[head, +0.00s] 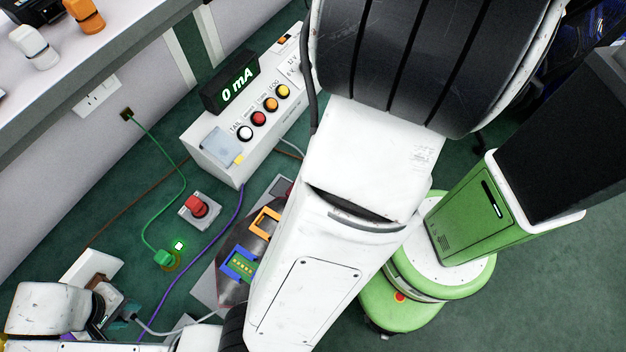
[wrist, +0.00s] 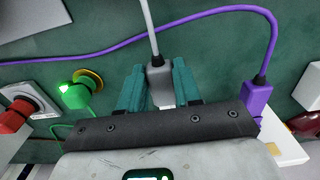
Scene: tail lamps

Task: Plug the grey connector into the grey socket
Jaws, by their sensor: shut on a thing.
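The grey connector (wrist: 156,76) is between the two teal fingers of my gripper (wrist: 158,72) in the wrist view. The fingers are shut on its sides. A grey cable (wrist: 150,30) runs from the connector towards the top of the wrist view. In the head view, my gripper (head: 122,318) is at the lower left, partly hidden by my arm, and the grey cable (head: 190,322) trails right from it. I cannot make out the grey socket in either view.
A green plug (head: 163,257) with a lit light and a red button (head: 197,206) are on the floor. A purple plug (wrist: 257,96) is right of my gripper in the wrist view. A white control box (head: 235,165) reads 0 mA. Blue (head: 229,266) and orange (head: 256,224) frames stand near my arm.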

